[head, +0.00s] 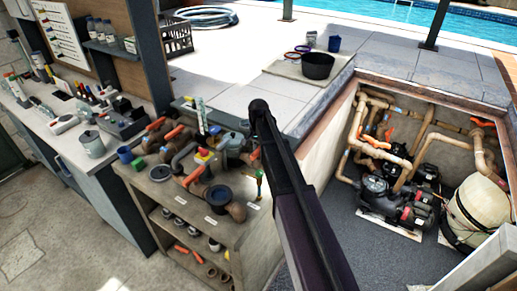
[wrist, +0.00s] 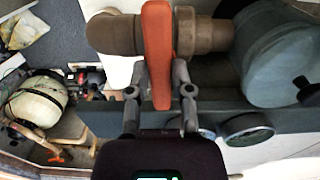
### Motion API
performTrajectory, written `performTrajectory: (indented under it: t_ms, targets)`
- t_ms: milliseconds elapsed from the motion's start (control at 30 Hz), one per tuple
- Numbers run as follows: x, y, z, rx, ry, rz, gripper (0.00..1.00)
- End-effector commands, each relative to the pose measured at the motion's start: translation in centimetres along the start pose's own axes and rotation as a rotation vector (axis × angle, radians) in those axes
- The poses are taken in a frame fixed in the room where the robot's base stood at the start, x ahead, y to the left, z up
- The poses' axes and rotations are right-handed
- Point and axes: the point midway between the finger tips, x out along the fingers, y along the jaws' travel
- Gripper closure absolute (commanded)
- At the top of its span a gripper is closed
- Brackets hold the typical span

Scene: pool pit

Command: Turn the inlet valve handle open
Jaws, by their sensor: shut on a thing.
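An orange valve handle (wrist: 157,50) stands upright in the middle of the wrist view, on a brown pipe fitting (wrist: 203,35). A brown elbow (wrist: 112,33) lies to its left and a blue-grey pump pot (wrist: 275,60) to its right. My gripper (wrist: 160,85) has one finger on each side of the handle's lower end and is shut on it. In the head view my arm crosses the bench's right end; my fingertips are hidden there. The blue-grey pot (head: 232,140) shows just left of the arm. I see no label naming the inlet valve.
The bench (head: 155,187) holds several other pipes and orange-handled valves. Round gauges (wrist: 245,124) lie close below the pot. At right is a sunken pit with pipes, pumps and a cream tank (head: 475,212).

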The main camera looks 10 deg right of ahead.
Motion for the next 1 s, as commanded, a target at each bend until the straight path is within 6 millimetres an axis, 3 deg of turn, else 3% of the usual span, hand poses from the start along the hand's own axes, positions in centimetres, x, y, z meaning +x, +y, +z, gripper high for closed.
performTrajectory:
  t_ms: [367, 1000]
  targets:
    - [0.03, 0.09, 0.06, -0.224, -0.001, 0.002, 1.00]
    - [0.04, 0.12, 0.11, -0.824, -0.002, 0.002, 1.00]
